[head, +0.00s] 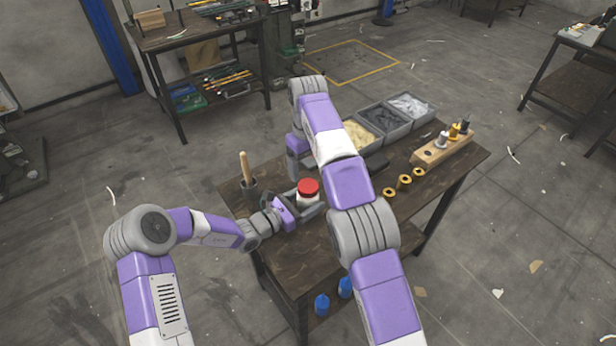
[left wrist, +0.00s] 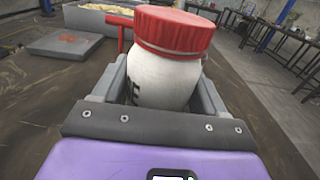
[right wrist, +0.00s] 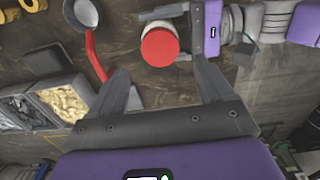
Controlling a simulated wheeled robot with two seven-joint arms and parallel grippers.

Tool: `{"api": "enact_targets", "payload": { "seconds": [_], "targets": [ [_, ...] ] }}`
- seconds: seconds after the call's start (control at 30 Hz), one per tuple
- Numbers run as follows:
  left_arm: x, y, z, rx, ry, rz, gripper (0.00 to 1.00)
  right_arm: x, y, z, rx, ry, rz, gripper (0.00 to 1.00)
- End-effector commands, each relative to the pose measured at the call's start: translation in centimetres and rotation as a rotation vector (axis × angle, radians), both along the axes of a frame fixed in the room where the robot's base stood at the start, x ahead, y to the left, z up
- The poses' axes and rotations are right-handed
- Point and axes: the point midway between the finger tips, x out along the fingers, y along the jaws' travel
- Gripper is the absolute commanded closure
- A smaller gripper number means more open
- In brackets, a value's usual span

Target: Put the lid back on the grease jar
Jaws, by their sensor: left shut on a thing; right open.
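The grease jar is a white round jar (left wrist: 165,82) with a ribbed red lid (left wrist: 175,30). The lid sits on top of the jar, covering its mouth; I cannot tell if it is screwed tight. In the head view the red lid (head: 308,186) shows near the table's left part. My left gripper (left wrist: 163,92) is shut on the jar's body, one finger on each side. My right gripper (right wrist: 162,72) is open and empty. In the right wrist view the red lid (right wrist: 160,47) lies beyond its fingertips, apart from them; its fingers are mostly hidden in the head view.
A red-handled tool (right wrist: 95,55) lies close to the jar. Grey bins (head: 385,119) stand at the back of the table. A wooden block with spools (head: 441,149) and loose yellow rings (head: 404,182) are at the right. A wooden-handled tool (head: 245,168) stands in a dark holder at the left.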

Motion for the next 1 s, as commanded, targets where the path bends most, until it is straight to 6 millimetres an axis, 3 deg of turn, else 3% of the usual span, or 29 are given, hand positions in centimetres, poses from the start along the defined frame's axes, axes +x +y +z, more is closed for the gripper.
{"api": "enact_targets", "payload": {
  "seconds": [0.5,0.9,1.0],
  "targets": [
    [0.0,0.0,0.0,-0.001,-0.001,0.000,1.00,-0.1,0.0,-5.9,0.000,0.002,0.000,0.20],
    [0.0,0.0,0.0,-0.001,-0.001,0.000,1.00,-0.1,0.0,-6.5,0.000,0.000,0.000,0.20],
    [0.0,0.0,0.0,-0.001,-0.001,0.000,1.00,-0.1,0.0,-6.5,0.000,0.000,0.000,0.33]
  ]
}}
